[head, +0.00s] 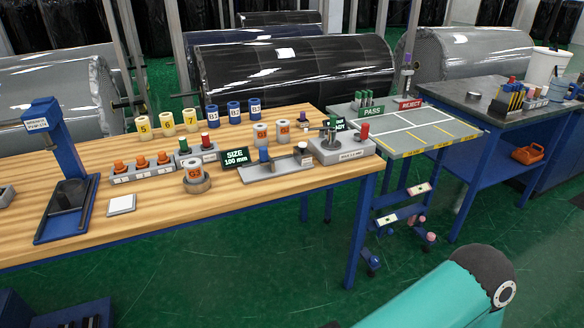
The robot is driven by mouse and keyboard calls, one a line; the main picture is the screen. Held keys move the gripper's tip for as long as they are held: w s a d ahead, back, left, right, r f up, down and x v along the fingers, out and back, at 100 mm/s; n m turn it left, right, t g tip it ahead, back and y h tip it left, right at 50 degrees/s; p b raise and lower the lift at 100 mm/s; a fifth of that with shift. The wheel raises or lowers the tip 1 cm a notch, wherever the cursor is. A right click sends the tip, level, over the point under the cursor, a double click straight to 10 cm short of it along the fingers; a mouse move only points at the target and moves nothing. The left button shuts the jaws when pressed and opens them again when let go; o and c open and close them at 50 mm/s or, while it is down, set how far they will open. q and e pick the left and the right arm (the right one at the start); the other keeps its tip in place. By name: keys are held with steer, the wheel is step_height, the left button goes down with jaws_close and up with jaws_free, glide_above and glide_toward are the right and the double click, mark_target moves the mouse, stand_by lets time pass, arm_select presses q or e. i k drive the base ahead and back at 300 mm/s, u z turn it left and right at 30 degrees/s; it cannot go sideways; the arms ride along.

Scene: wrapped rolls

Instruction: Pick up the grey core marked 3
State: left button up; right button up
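Three pale grey cores with orange labels are on the wooden workbench (110,235). One grey core (194,171) sits in a round grey holder near the front middle of the bench. Two more stand side by side farther back, a left grey core (260,134) and a right grey core (282,132). Their labels are too small to read surely, so I cannot tell which is marked 3. Neither of my grippers shows; only a teal and black part of my arm enters at the bottom right.
Yellow cores (167,124) and blue cores (234,113) stand along the back edge. A size display (236,157), a fixture with orange knobs (142,169) and a blue press (60,150) stand on the bench. A PASS/REJECT table (425,135) adjoins at right.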

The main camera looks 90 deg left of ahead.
mark_target(193, 169)
steer(key=z, duration=0.5)
steer(key=i, duration=0.3)
steer(key=u, duration=2.45)
steer(key=i, duration=0.25)
steer(key=u, duration=2.1)
steer(key=k, duration=0.6)
steer(key=u, duration=0.4)
steer(key=i, duration=1.65)
steer(key=z, duration=0.35)
